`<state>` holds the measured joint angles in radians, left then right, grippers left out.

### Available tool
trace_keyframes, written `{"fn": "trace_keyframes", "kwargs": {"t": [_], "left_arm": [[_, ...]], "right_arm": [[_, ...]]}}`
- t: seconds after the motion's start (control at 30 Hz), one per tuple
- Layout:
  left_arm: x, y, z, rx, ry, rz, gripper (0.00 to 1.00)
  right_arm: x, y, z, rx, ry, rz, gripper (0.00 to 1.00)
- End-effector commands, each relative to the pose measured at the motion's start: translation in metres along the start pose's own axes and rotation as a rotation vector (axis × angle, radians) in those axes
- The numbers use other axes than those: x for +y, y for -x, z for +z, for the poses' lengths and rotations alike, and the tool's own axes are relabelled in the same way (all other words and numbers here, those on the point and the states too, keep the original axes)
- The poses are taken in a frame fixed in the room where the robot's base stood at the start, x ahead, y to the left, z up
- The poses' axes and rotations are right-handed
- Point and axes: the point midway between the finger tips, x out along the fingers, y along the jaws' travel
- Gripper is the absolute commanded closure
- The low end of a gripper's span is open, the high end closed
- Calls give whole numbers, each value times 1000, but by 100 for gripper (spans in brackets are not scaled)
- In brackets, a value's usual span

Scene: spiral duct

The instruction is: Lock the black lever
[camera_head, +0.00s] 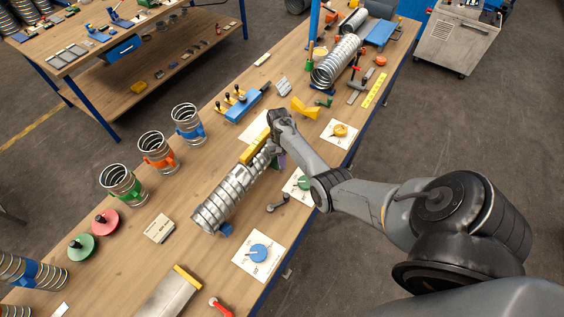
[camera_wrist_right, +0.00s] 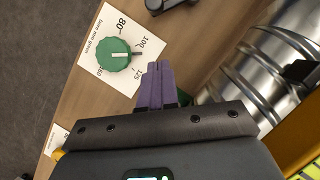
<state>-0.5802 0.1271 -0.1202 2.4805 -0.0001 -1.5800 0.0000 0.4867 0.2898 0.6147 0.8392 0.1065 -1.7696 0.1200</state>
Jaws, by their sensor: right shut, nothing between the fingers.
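A dark grey-black lever (camera_head: 277,202) lies on the workbench just right of the spiral duct (camera_head: 235,192). Part of a dark piece, probably this lever, shows at the top edge of the right wrist view (camera_wrist_right: 168,4). My right gripper (camera_head: 280,162) points down beside the far end of the duct, farther back than the lever and apart from it. Its purple fingertips (camera_wrist_right: 157,84) are closed together with nothing between them, beside the green dial. The right arm hides part of the duct's far end. My left gripper is in neither view.
A green dial (camera_wrist_right: 112,54) sits on a white scale card, with a blue dial (camera_head: 259,253) nearer and a yellow dial (camera_head: 340,130) farther. A red lever (camera_head: 220,307) lies at the front. Ringed canisters (camera_head: 155,150) stand left.

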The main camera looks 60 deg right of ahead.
Motion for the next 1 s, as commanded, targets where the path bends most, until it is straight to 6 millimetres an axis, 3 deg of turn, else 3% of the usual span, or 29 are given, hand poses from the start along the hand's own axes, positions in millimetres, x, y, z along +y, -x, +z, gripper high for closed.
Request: {"fn": "trace_keyframes", "kwargs": {"t": [0.03, 0.33, 0.4, 0.6, 1.0], "left_arm": [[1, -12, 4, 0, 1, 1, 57], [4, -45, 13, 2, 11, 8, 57], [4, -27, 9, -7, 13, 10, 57], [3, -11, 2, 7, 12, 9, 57], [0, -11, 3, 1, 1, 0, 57]], "right_arm": [[0, -17, -2, -1, 0, 0, 100], [0, -71, -2, 0, 0, 0, 100], [0, -62, 13, 0, 0, 1, 100], [0, -72, 31, 0, 0, 0, 100], [0, -78, 37, 1, 0, 0, 100]]}}
